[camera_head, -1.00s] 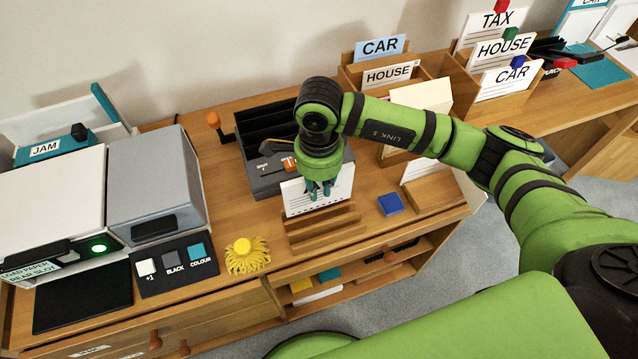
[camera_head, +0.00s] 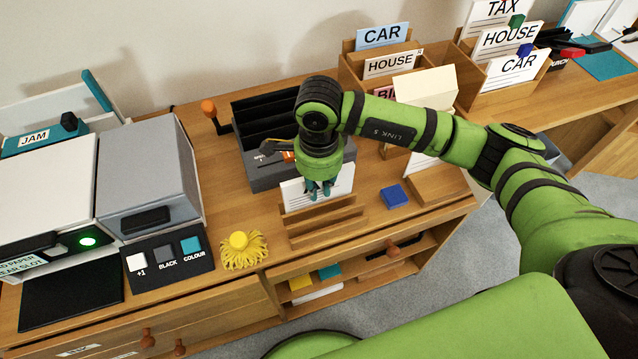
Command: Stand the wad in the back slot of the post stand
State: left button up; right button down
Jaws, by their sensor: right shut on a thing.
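The wad (camera_head: 294,194) is a white sheet-like stack with dark print, held upright in the camera_head view. My right gripper (camera_head: 319,192) points down and is shut on its top edge, covering the middle of it. The post stand (camera_head: 327,226) is a low wooden block with parallel slots, on the desk just in front of the grey machine. The wad is at the stand's back slot, and its lower edge is hidden behind a wooden rail. I cannot tell whether it touches the slot's floor. My left gripper is not in view.
A dark grey slotted machine (camera_head: 262,178) stands close behind the wad. A blue block (camera_head: 394,196) lies right of the stand, and a yellow tasselled thing (camera_head: 242,250) lies left. A wooden card sorter (camera_head: 354,73) stands behind.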

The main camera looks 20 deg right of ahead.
jog(key=shift+f, duration=0.15)
jog(key=c, duration=1.1)
grip_release()
jog(key=o, duration=0.5)
jog(key=shift+r+p, duration=2.1)
jog(key=shift+r, duration=1.9)
